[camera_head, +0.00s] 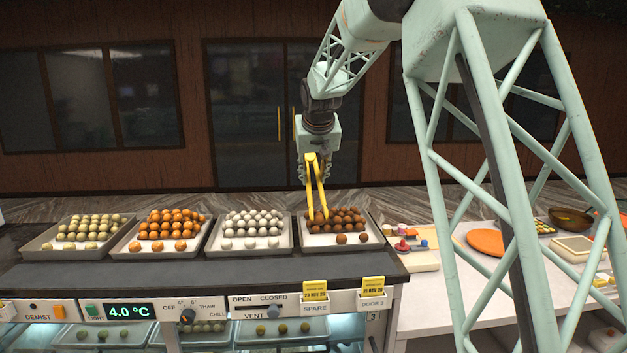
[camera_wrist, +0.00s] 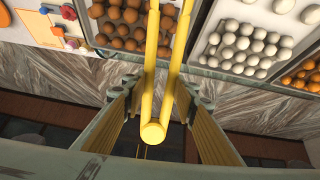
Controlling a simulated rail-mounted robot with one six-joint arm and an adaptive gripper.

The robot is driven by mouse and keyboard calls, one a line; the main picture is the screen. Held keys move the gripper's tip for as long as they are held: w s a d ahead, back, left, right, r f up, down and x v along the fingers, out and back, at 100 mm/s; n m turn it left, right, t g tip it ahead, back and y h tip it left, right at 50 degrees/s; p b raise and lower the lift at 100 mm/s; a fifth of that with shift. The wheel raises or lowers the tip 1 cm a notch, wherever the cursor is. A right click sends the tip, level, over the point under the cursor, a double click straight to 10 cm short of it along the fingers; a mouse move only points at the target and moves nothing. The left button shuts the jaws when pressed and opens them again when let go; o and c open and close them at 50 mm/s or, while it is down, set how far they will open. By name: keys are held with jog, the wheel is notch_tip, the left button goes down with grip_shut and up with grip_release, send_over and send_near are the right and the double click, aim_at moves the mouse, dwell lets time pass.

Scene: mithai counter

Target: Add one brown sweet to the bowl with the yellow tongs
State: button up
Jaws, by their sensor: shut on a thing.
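My gripper (camera_head: 312,171) is shut on the yellow tongs (camera_head: 318,190), which point down over the tray of brown sweets. In the wrist view the tongs (camera_wrist: 152,98) run from between my gripper's fingers (camera_wrist: 155,112) toward the tray. The brown sweets (camera_head: 345,217) lie piled in a pale tray (camera_head: 370,242) at the right end of the counter; they also show in the wrist view (camera_wrist: 122,28). The tong tips are at the left of the pile; I cannot tell if they touch a sweet. A dark bowl (camera_head: 571,219) stands on the white table at the far right.
Trays of white (camera_head: 252,222), orange (camera_head: 168,228) and pale green sweets (camera_head: 90,227) stand to the left on the counter. The white table (camera_head: 430,312) holds an orange disc (camera_head: 486,242), a board with small coloured items (camera_head: 415,256) and a pale block (camera_head: 577,248).

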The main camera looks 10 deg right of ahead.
jog(key=shift+r+p, duration=1.1)
jog(key=shift+r, duration=1.2)
jog(key=s+d+f+m+h+b, duration=0.1)
jog(key=s+d+f+b, duration=0.1)
jog(key=s+d, duration=0.65)
jog(key=s+d+f+m+b, duration=0.1)
jog(key=s+d+f+b, duration=0.15)
jog(key=d, duration=1.15)
jog(key=s+d+f+m+h+b, duration=0.1)
jog(key=s+d+f+m+b, duration=0.15)
jog(key=s+d, duration=0.6)
jog(key=s+d+f+m+g+h+b, duration=0.1)
jog(key=s+d+f, duration=0.3)
jog(key=s+d, duration=0.7)
jog(key=s+d+f+m+g+h+b, duration=0.1)
jog(key=s+d+f+b, duration=0.3)
jog(key=s+d, duration=0.8)
jog(key=shift+s+d+f+m, duration=0.3)
jog(key=shift+s+m, duration=0.25)
jog(key=shift+s, duration=1.05)
jog(key=shift+a, duration=0.2)
